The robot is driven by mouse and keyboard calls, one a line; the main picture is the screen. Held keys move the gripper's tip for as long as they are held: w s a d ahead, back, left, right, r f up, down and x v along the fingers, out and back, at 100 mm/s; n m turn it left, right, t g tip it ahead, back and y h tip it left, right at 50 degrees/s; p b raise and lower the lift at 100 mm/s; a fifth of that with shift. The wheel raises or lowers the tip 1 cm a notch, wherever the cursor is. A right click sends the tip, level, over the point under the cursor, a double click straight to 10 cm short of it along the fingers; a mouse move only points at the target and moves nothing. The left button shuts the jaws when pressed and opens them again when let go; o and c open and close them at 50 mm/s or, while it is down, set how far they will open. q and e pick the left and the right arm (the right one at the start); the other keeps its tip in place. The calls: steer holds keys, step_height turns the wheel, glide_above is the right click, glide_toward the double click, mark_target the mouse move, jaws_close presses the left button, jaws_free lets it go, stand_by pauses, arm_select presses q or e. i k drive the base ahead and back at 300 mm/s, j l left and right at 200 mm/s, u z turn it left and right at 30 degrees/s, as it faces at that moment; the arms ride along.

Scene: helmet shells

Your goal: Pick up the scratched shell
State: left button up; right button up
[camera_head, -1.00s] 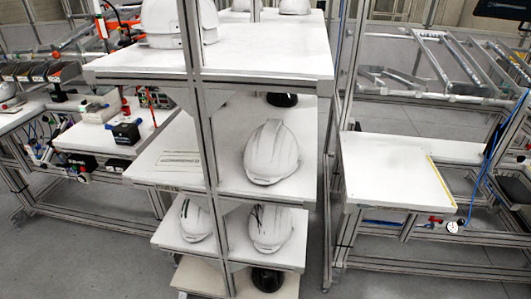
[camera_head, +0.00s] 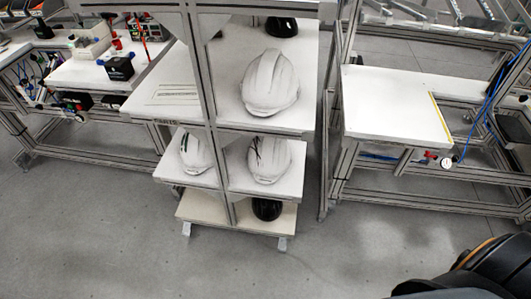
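A white helmet shell with dark streaks (camera_head: 270,160) sits on the right side of the lower shelf of the rack, and its streaks look like scratches. Another white shell with a dark greenish mark (camera_head: 195,153) sits left of it, partly behind the rack's upright. A larger white shell (camera_head: 270,84) with no clear marks sits on the shelf above. Neither of my grippers is in view. A dark part with an orange line at the bottom right looks like part of my arm.
A black shell (camera_head: 267,209) is on the bottom shelf and another (camera_head: 281,27) is higher at the back. Metal uprights (camera_head: 204,75) stand in front of the shelves. A white-topped table (camera_head: 395,105) is at right. The grey floor (camera_head: 150,240) in front is clear.

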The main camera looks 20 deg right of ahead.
mark_target(269, 158)
steer(key=i+j+z, duration=0.2)
steer(key=i+j, duration=0.2)
steer(key=i+j+z, duration=0.15)
steer(key=i+j, duration=0.25)
steer(key=i+j+z, duration=0.2)
steer(key=i+j, duration=0.15)
steer(key=j, duration=0.2)
